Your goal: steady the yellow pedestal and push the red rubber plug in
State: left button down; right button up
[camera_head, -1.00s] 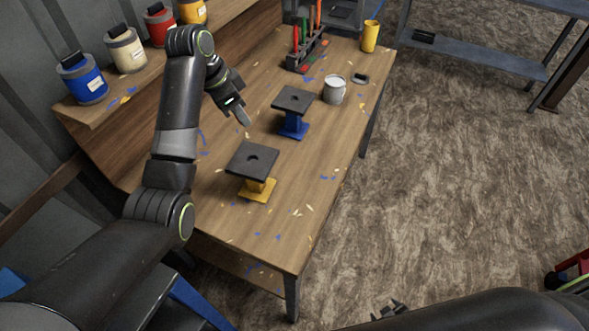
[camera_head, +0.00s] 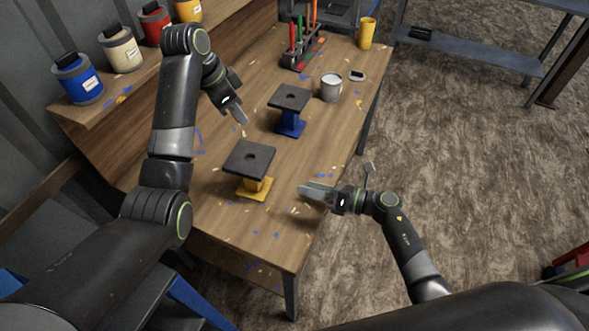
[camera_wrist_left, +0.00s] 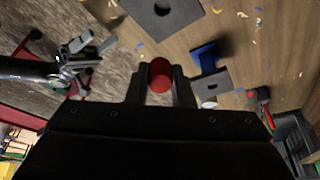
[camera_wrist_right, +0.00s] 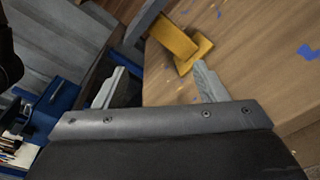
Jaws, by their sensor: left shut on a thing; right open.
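The yellow pedestal (camera_head: 255,188) stands on the wooden bench, with a dark square top plate (camera_head: 250,153) that has a round hole. Its yellow post also shows in the right wrist view (camera_wrist_right: 175,38). My left gripper (camera_head: 241,117) is above the bench, behind the yellow pedestal. It is shut on the red rubber plug (camera_wrist_left: 160,73), which shows between its fingers in the left wrist view. My right gripper (camera_head: 308,191) is open and empty, low over the bench's right edge. It points at the yellow pedestal, with a gap between them.
A blue pedestal (camera_head: 291,124) with a similar holed plate stands behind the yellow one. A grey can (camera_head: 331,88), a tool rack (camera_head: 303,52) and a yellow cup (camera_head: 367,33) are further back. Paint jars line the left shelf. Scraps lie scattered on the bench.

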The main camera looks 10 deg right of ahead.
aim_at(257, 170)
jog(key=w+a+n+g, duration=0.1)
jog(key=w+a+n, duration=0.2)
jog(key=a, duration=0.1)
jog(key=w+a+f+n+h, duration=0.1)
jog(key=w+a+n, duration=0.2)
jog(key=w+a, duration=0.1)
jog(key=w+a+n+g+h, duration=0.1)
jog(key=w+a+n, duration=0.2)
jog(key=a, duration=0.2)
jog(key=shift+w+a+f+n+g, duration=0.15)
jog(key=shift+a+f+n+g, duration=0.1)
jog(key=shift+f+n+g, duration=0.1)
grip_shut()
dwell(0.5)
